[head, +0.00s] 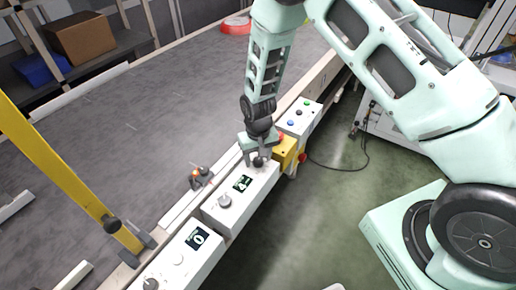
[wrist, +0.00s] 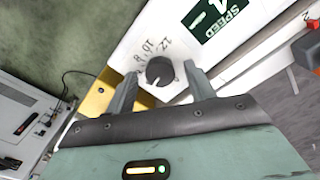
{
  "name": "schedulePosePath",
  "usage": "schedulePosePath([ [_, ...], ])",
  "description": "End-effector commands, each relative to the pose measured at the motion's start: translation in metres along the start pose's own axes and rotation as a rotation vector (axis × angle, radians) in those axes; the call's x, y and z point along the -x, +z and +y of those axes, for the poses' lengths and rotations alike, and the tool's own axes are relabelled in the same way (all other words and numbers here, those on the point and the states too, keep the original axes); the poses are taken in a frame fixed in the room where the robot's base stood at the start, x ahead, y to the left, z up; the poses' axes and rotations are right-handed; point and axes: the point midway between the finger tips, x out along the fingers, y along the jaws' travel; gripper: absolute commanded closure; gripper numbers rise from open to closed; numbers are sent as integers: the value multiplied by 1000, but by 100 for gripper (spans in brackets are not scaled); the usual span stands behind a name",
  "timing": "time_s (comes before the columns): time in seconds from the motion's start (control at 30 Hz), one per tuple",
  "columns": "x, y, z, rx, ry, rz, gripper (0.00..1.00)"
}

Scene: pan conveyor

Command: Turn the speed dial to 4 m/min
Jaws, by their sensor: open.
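The speed dial (wrist: 158,72) is a dark round knob on a white control box (head: 218,212). Printed marks 8, 10 and 12 show around it in the wrist view; its other marks are hidden or unreadable. A display (wrist: 215,14) marked SPEED is beside it, its figure partly cut off; the display also shows in the head view (head: 242,184). My gripper (wrist: 160,70) is open, with one finger on each side of the dial. In the head view my gripper (head: 256,160) points down at the box's far end. I cannot tell whether the fingers touch the dial.
A second knob (head: 224,201) sits on the same box. Another box with a display (head: 197,238) stands nearer. A yellow box (head: 285,152) and a white button box (head: 300,118) stand beyond. The wide grey conveyor belt (head: 130,100) lies left, with a yellow post (head: 65,165).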

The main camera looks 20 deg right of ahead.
Motion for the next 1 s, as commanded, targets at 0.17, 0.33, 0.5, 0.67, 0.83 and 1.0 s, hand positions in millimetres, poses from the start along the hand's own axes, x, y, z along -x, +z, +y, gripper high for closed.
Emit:
schedulePosePath([
  [0.17,18,-1,0,0,-1,4,46],
  [0.33,52,-2,0,0,-1,7,46],
  [0.5,91,-1,0,1,-1,6,46],
  [0.67,127,-1,-1,1,-2,6,46],
  [0.83,155,-1,0,0,-1,4,46],
  [1.0,170,-1,0,0,0,3,46],
])
